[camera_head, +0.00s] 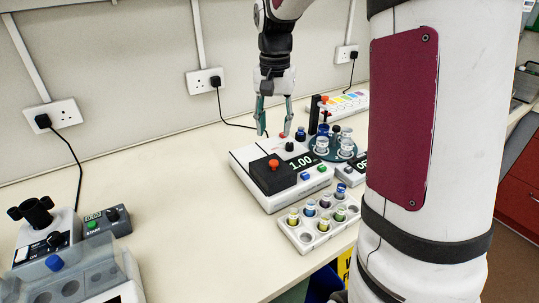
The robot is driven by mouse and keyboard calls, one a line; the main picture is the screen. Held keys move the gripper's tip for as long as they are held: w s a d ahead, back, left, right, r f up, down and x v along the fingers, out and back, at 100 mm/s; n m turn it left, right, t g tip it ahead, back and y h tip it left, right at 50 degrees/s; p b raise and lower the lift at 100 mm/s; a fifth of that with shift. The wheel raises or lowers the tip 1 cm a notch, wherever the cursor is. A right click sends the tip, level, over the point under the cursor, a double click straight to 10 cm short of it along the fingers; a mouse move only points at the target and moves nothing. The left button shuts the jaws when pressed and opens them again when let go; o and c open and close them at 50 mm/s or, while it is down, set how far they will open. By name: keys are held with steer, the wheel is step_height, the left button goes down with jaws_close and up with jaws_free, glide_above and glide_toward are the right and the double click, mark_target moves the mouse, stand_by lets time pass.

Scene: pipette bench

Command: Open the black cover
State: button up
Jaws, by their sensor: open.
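The black cover (273,177) is a dark block with a red knob (273,163) on top. It sits shut on the front left of a white bench device (245,160) with a display reading 1.00. My gripper (274,128) hangs from above with its fingers pointing down and spread apart. In the picture it is above the cover and over the device's back part, with nothing between the fingers. It does not appear to touch the cover or its knob. What lies under the cover is hidden.
A vial rack (319,220) stands in front of the device. A round teal carousel with vials (333,149) and a black post (314,114) stand to its right. Another device (55,245) is at far left. The bench between (180,200) is clear. My arm blocks the right side.

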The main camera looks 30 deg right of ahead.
mark_target(274, 162)
step_height(274, 162, down, 10)
stand_by(0.4)
jaws_close()
